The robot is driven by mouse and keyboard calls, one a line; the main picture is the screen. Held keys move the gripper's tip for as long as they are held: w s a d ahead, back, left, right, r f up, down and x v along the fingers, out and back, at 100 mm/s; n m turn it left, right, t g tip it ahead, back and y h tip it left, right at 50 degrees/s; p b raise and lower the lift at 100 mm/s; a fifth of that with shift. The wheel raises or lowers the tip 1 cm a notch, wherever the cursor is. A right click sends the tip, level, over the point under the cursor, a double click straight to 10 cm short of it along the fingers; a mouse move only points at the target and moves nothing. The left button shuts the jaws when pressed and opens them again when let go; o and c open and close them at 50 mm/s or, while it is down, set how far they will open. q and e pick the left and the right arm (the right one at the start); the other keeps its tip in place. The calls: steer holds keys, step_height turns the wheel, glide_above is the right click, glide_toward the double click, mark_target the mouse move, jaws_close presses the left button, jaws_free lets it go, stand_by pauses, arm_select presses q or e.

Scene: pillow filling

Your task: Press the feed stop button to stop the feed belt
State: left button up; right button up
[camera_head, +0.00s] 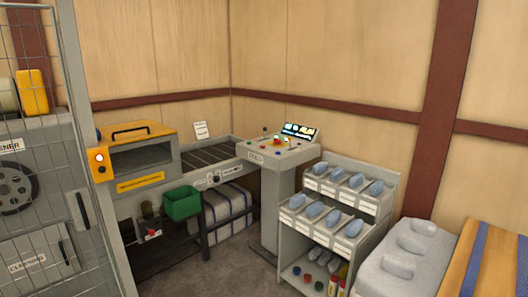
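A grey control console (279,178) stands in the back corner, with small coloured buttons and a lit screen (299,131) on its sloped top. A red and yellow control (278,142) sits on that top. The console's front lettering is too small to read surely, and I cannot tell which button is the feed stop. A dark belt (208,157) runs between the console and a grey machine with a yellow top (138,132). Whether the belt moves cannot be told. Neither of my grippers is in view.
A mesh cage (82,206) with an orange switch box (99,160) stands at left. A green bin (182,202) hangs before the belt. A rack of grey-blue pieces (325,228) stands right of the console, near pillows (411,243). Floor (222,272) shows at bottom centre.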

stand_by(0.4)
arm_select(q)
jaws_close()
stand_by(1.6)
